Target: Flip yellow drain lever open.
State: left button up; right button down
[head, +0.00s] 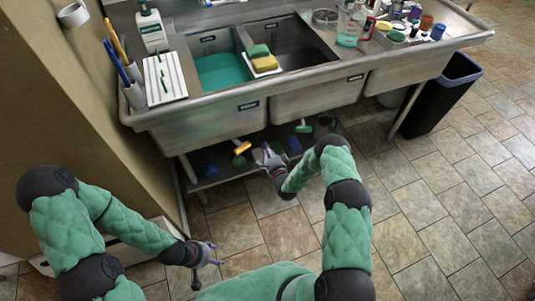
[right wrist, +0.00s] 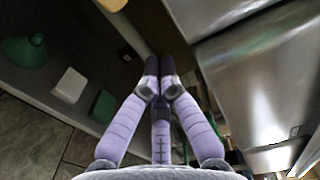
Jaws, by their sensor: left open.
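The yellow drain lever (head: 241,148) hangs below the left sink basin in the head view, with a paler piece at its lower end. My right gripper (head: 268,158) is just right of the lever, under the sink's front edge, with a small gap between them. In the right wrist view my right gripper's fingers (right wrist: 159,68) come together at the tips with nothing visible between them. A pale yellowish piece (right wrist: 113,5) shows at the top of that view; I cannot tell if it is the lever. My left gripper (head: 205,254) is open and empty, low over the floor.
A green-handled lever (head: 302,128) hangs under the right basin. The steel sink (head: 210,118) overhangs my right gripper. A lower shelf (head: 225,173) holds blue items. A black bin (head: 440,95) stands at right. The tiled floor in front is clear.

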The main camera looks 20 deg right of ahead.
jog(key=w+a+b, duration=0.2)
jog(key=w+a, duration=0.2)
jog(key=shift+b, duration=0.3)
jog(key=shift+a, duration=0.1)
